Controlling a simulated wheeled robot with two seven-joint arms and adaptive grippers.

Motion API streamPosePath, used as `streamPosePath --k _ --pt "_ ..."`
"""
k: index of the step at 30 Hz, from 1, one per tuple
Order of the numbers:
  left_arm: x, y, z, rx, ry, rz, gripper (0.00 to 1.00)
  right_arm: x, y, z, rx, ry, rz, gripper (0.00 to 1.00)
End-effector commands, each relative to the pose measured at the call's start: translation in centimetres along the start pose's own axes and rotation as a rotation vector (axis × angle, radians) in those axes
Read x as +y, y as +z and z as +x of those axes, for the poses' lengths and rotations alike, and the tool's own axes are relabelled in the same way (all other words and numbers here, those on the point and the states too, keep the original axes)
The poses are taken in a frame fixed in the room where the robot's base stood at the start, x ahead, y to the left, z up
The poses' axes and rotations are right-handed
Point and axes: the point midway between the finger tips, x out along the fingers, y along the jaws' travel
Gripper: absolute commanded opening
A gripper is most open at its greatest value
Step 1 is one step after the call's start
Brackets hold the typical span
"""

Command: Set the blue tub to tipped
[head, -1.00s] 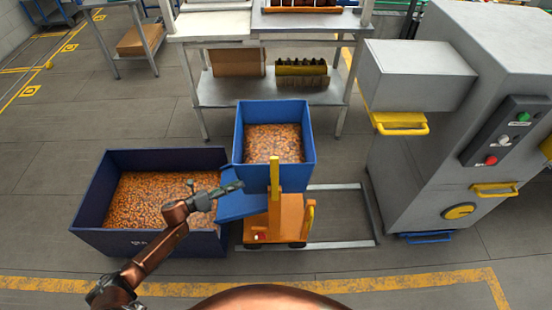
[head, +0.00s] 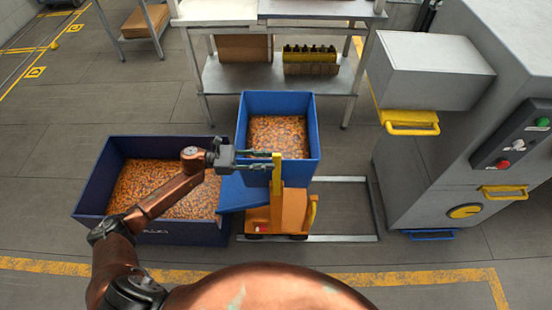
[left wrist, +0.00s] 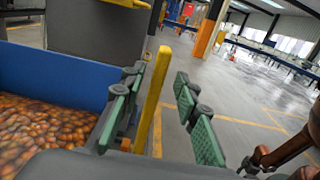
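The blue tub (head: 278,104) stands level and holds many small orange-brown pieces. An orange stand (head: 290,215) with an upright yellow lever (head: 276,175) is at its front, and a sloping blue chute (head: 237,196) leads towards a dark blue bin. My left gripper (head: 262,160) is at the upper part of the lever. In the left wrist view, the lever (left wrist: 152,98) stands between the green finger pads (left wrist: 160,105), with a gap on the right side. The tub's wall also shows there (left wrist: 60,82). My right gripper is not in view.
A dark blue bin (head: 95,195) full of similar pieces stands left of the tub. A grey machine (head: 425,150) with yellow handles stands at the right. A metal workbench (head: 220,85) is behind. A floor frame (head: 345,238) lies right of the stand.

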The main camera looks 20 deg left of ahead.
Motion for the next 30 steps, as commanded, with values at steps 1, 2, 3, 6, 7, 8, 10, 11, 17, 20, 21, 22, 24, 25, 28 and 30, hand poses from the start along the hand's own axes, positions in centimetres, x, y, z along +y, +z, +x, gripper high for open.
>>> streamPosePath --k 1,2,3,6,7,8,10,11,17,20,21,22,24,25,28,30 --pt "0.0 0.2 0.9 -0.002 -0.002 0.001 0.29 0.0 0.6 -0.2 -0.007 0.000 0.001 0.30" --pt "0.0 0.2 1.4 -0.002 -0.002 0.001 0.29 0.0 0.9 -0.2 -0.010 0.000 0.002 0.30" --pt "0.0 0.1 1.9 -0.002 -0.001 0.000 0.29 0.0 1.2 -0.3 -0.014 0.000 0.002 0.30" --pt "0.0 0.1 2.8 -0.001 0.001 0.000 0.29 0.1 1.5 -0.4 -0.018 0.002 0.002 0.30" --pt "0.1 0.1 3.0 -0.001 0.001 0.000 0.29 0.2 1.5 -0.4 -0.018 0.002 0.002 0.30" --pt "0.1 0.1 3.1 -0.001 0.002 0.000 0.29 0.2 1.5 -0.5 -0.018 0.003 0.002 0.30" --pt "0.1 0.0 3.4 0.000 0.004 -0.001 0.29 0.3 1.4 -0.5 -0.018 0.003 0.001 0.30" --pt "0.1 0.0 3.4 0.000 0.004 -0.001 0.29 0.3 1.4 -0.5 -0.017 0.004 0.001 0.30" --pt "0.1 0.0 3.3 0.000 0.006 -0.002 0.29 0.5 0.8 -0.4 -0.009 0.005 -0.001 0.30" --pt "0.1 0.0 3.3 0.000 0.006 -0.002 0.24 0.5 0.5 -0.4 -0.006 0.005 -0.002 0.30" --pt "0.1 0.0 3.3 0.000 0.006 -0.002 0.21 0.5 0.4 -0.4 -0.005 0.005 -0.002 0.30" --pt "0.1 0.0 3.3 0.000 0.006 -0.002 0.19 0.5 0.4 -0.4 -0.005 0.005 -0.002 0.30" --pt "0.1 0.0 3.3 0.000 0.006 -0.002 0.15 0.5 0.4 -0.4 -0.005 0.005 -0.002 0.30" --pt "0.1 0.0 3.3 0.000 0.006 -0.002 0.12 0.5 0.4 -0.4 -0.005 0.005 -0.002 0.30" --pt "0.1 0.0 3.3 0.000 0.006 -0.003 0.06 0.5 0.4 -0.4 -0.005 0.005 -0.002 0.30" --pt "0.1 0.0 3.3 0.000 0.006 -0.003 0.01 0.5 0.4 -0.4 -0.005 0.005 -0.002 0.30"
